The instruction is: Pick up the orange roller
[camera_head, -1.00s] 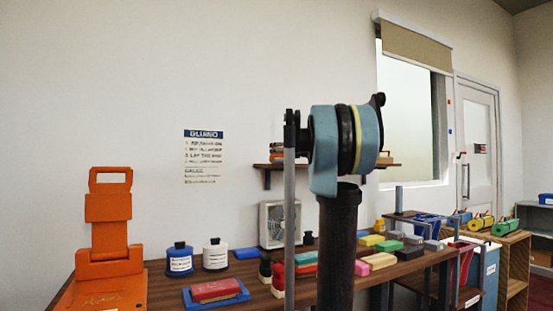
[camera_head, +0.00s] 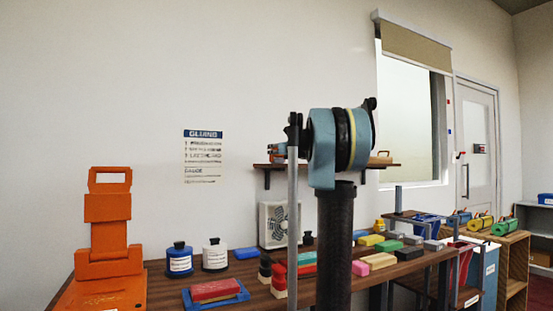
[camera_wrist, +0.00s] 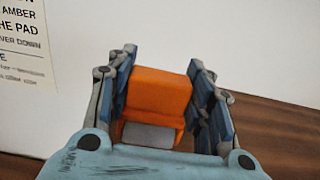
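The orange roller (camera_wrist: 157,95) shows in the wrist view as a blocky orange body with a grey face at its near end. It sits between the two fingers of my gripper (camera_wrist: 162,85), which lie close against its left and right sides; the gripper looks shut on it. Its underside is hidden. In the head view my arm stands in front of the wall shelf and hides most of the gripper. A small orange and dark patch (camera_head: 277,153) shows left of my arm at shelf height; I cannot tell which thing it is.
A wooden wall shelf (camera_head: 383,165) is behind my arm. A poster (camera_head: 203,157) hangs left.

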